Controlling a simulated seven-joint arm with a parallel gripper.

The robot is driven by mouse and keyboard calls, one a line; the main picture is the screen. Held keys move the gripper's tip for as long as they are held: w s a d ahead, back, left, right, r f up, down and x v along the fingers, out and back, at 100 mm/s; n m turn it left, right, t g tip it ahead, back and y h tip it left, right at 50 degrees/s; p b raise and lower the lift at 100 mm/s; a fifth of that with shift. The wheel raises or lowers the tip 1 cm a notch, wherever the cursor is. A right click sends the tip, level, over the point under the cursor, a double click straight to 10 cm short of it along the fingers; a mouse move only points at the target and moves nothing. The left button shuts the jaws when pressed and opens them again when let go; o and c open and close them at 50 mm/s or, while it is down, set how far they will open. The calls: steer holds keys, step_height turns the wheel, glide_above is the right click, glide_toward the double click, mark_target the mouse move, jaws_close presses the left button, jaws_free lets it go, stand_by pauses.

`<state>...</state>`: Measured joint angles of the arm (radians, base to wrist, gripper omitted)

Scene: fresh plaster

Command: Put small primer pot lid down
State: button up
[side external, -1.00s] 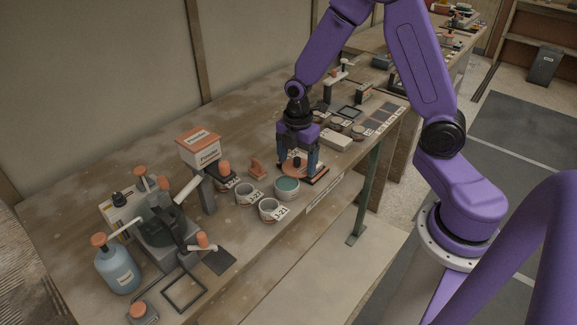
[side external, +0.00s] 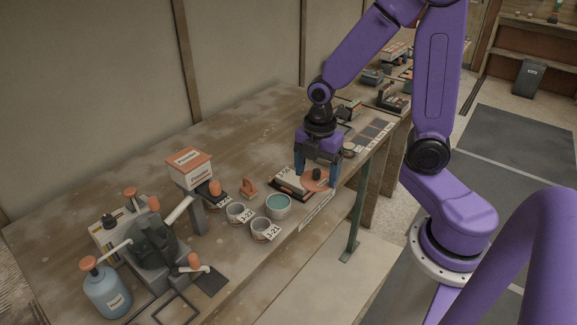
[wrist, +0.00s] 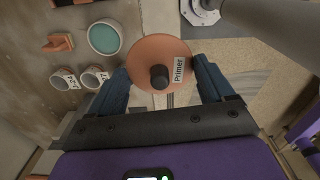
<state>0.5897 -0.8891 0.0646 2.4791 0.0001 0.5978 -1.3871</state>
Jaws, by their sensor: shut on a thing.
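The small primer pot lid is a flat orange disc (side external: 314,184) with a black knob. In the wrist view the lid (wrist: 150,50) carries a white "Primer" label. My gripper (side external: 318,178) is shut on the lid, with one blue finger at each side of its rim. The wrist view shows the gripper (wrist: 160,80) from behind. The open pot (side external: 278,206) with teal contents stands to the left of the lid. It also shows in the wrist view (wrist: 104,38). The lid appears held near the bench's front edge; its height is hard to tell.
A dark labelled board (side external: 285,187) lies just left of the lid. Two small labelled cups (side external: 238,212) stand left of the pot. An orange-topped box (side external: 189,170) and a blue bottle (side external: 107,290) are further left. Bare bench (side external: 250,150) lies behind.

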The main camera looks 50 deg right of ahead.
steer(key=w+d+f, duration=0.1)
steer(key=w+d, duration=0.4)
steer(key=w, duration=0.4)
glide_above(273, 161)
steer(key=shift+n, duration=0.4)
step_height(273, 161, down, 12)
steer(key=shift+s+f, duration=0.1)
steer(key=shift+s, duration=0.05)
steer(key=shift+w+f, duration=0.2)
steer(key=shift+f, duration=1.65)
steer(key=shift+f, duration=0.15)
steer(key=o, duration=0.9)
